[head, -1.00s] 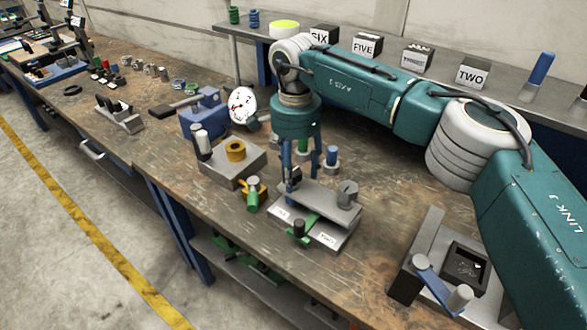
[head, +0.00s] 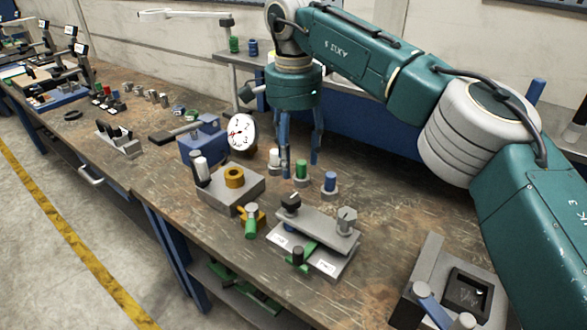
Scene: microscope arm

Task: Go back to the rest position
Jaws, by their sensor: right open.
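My right gripper (head: 300,170) hangs from the teal arm that comes in from the right. Its two blue fingers point down and stand apart, with nothing between them. It is above the bench, behind the grey fixture (head: 312,232) with the black knob, and near the short green-topped and blue-topped pegs. Part of the back shelf is hidden behind my right arm. My left gripper is not in view.
The wooden workbench (head: 115,85) runs to the far left. A dial clock (head: 241,132), a blue vise (head: 203,140), a grey block with a yellow ring (head: 234,177) and a grey fixture with a dark recess (head: 467,292) stand around.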

